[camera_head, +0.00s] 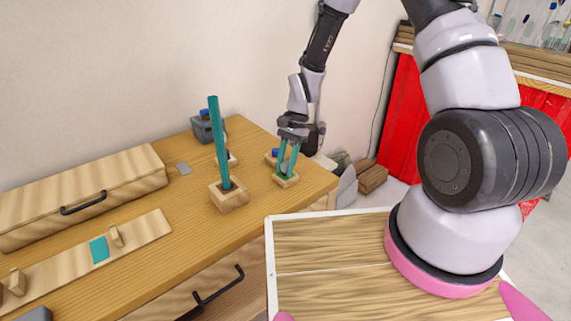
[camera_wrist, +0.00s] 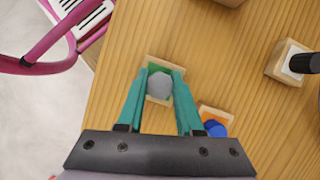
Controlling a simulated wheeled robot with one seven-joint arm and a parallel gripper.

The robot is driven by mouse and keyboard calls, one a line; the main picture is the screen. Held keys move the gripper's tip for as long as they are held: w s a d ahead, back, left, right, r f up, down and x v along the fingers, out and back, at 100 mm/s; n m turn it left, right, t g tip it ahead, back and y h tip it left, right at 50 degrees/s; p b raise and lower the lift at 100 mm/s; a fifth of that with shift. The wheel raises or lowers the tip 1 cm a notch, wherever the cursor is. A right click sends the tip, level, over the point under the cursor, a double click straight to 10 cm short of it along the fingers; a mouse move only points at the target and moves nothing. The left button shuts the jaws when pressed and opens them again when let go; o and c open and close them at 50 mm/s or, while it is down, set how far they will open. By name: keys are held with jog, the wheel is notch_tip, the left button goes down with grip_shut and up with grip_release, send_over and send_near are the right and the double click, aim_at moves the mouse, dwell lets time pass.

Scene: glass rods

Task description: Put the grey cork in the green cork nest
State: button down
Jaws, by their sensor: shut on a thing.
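The grey cork (camera_wrist: 160,83) is between the teal fingertips of my gripper (camera_wrist: 161,88) in the wrist view, and the fingers are shut on it. It is at the green cork nest (camera_wrist: 152,65), a small wooden block with a green inside, and covers much of it from above. Whether the cork touches the bottom of the nest cannot be told. In the head view my gripper (camera_head: 287,160) points down at the nest (camera_head: 286,181) near the table's right end; the cork (camera_head: 285,168) is partly hidden between the fingers.
A blue cork (camera_wrist: 215,129) sits in an orange-lined nest (camera_wrist: 217,114) close beside my right finger. A wooden block (camera_head: 229,199) holds a tall teal rod (camera_head: 219,140). A long wooden box (camera_head: 80,195) and a board (camera_head: 85,262) lie left. The table's edge is near the nest.

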jog(key=shift+f, duration=0.3)
jog(key=c, duration=0.8)
grip_release()
jog(key=shift+c, duration=0.2)
jog(key=shift+r, duration=0.1)
jog(key=v, duration=1.1)
jog(key=shift+s, duration=0.1)
jog(key=s+d+r+n+t, duration=0.1)
jog(key=s+d+r+t, duration=0.2)
jog(key=r, duration=0.6)
jog(key=s+d+r+n+t, duration=0.1)
jog(key=s+d+r+t, duration=0.15)
jog(key=d+r, duration=0.45)
jog(key=s+d+r+n+t, duration=0.1)
jog(key=s+d+r+t, duration=0.15)
jog(key=r, duration=0.85)
jog(key=s+d+r+n+t+h, duration=0.1)
jog(key=s+d+r+t, duration=0.1)
jog(key=s+r, duration=0.3)
jog(key=s+d, duration=0.1)
jog(key=s, duration=0.3)
jog(key=shift+t, duration=0.4)
